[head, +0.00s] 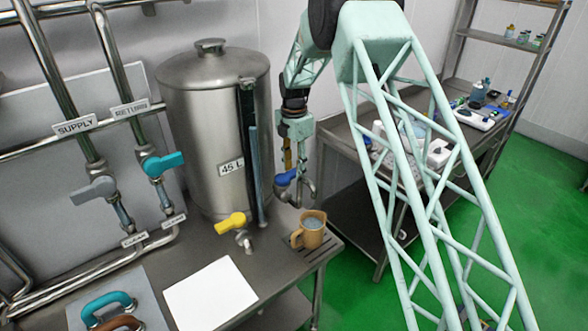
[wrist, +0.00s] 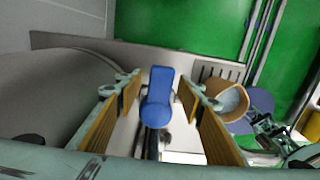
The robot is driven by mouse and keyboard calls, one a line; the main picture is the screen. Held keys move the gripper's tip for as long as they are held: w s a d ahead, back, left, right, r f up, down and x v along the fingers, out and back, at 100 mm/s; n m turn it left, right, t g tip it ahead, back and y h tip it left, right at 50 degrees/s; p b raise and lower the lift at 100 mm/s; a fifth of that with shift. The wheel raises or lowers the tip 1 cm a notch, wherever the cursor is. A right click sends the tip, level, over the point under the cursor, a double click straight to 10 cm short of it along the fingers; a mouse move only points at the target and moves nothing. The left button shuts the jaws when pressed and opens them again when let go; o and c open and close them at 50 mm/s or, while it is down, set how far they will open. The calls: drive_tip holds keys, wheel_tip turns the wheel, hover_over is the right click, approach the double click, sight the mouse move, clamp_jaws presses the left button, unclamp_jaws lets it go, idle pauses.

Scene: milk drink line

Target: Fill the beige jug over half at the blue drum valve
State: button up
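The beige jug (head: 310,232) stands upright on the counter grate below the blue valve's outlet. A grey-blue surface shows inside its mouth; I cannot tell its exact level. The jug also shows in the wrist view (wrist: 228,98), right of my fingers. The blue drum valve handle (head: 286,177) is on the drum's right side, above the jug. In the wrist view the blue handle (wrist: 158,92) lies between my fingers, with gaps on both sides. My gripper (head: 287,158) is open around the handle. No stream from the outlet can be made out.
The steel drum (head: 208,140) stands left of my gripper. A yellow-handled tap (head: 231,223) is at its front, beside a white sheet (head: 210,294) on the counter. Grey (head: 94,190) and teal (head: 163,164) pipe valves are further left. A side table with bottles is at right.

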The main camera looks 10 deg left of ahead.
sight(295, 172)
wheel_tip(295, 172, up, 12)
idle(0.8)
idle(0.4)
drive_tip(key=s+d+r+m+t+b, duration=0.1)
drive_tip(key=s+d+r+m+b, duration=0.45)
drive_tip(key=s+d+r, duration=0.75)
drive_tip(key=s+d+r+m+t+b, duration=0.1)
drive_tip(key=s+d+r+m, duration=0.3)
drive_tip(key=s, duration=0.3)
drive_tip(key=s+d+r+m+b, duration=0.2)
drive_tip(key=s+d+r+m, duration=0.15)
drive_tip(key=s, duration=0.35)
drive_tip(key=s+d+f+m+t+b, duration=0.15)
drive_tip(key=s+d+m, duration=0.25)
drive_tip(key=s, duration=0.5)
drive_tip(key=s+d+m+g+b, duration=0.1)
drive_tip(key=s+d+m+b, duration=0.15)
drive_tip(key=s, duration=0.75)
drive_tip(key=s+d+f+m+b, duration=0.1)
drive_tip(key=s+d+f+m, duration=0.1)
drive_tip(key=s, duration=0.7)
drive_tip(key=s+d+f+m+t+b, duration=0.1)
drive_tip(key=s+d+f+m+b, duration=0.1)
drive_tip(key=s+f+m, duration=0.3)
drive_tip(key=s+f, duration=0.1)
drive_tip(key=s, duration=0.2)
drive_tip(key=shift+s+d+f, duration=0.15)
drive_tip(key=shift+s, duration=0.25)
